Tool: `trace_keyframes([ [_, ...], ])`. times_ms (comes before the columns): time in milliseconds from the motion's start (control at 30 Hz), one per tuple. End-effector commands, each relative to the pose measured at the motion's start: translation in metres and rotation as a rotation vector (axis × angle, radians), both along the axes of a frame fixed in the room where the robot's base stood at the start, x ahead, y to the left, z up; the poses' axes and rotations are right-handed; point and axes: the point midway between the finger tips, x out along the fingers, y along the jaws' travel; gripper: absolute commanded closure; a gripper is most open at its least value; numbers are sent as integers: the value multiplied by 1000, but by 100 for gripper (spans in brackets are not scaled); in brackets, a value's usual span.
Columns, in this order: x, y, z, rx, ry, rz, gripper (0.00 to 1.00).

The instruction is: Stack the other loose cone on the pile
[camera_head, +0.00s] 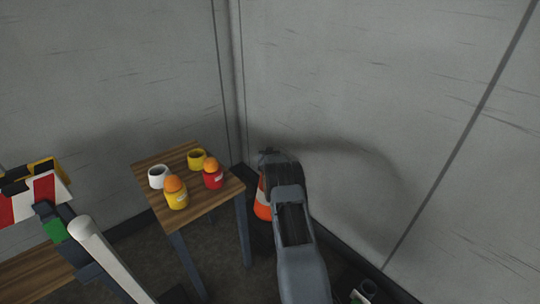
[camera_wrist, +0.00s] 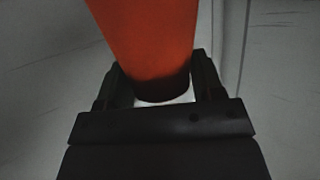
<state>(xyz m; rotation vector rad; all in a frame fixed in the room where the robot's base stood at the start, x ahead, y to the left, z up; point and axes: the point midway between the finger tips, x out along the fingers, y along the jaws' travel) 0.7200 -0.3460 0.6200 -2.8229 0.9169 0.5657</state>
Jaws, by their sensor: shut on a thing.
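An orange cone (camera_wrist: 150,40) fills the upper middle of the wrist view. My gripper (camera_wrist: 157,78) is shut on its narrow end, with one finger on each side; the cone widens away from the jaws. In the head view my gripper (camera_head: 270,157) is at the room corner, right of the small table, and my arm hides most of what is under it. An orange and white cone (camera_head: 262,208) shows partly at the left side of my arm, low beside the table. I cannot tell whether this is the held cone or another, and no pile shows clearly.
The small wooden table (camera_head: 210,202) carries a white cup (camera_head: 158,176), a yellow cup (camera_head: 197,159), and a yellow jar (camera_head: 177,197) and red jar (camera_head: 213,178) with orange tops. A red-white striped barrier (camera_head: 30,203) stands left. Grey walls (camera_head: 350,60) close in behind.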

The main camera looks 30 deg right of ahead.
Motion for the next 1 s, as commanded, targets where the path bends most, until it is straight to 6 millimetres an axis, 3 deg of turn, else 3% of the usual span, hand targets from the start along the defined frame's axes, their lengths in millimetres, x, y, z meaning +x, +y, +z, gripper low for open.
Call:
trace_keyframes([
  [500,1,-1,-34,-5,-8,-1,100],
  [1000,1,-1,-45,-5,-8,-1,100],
])
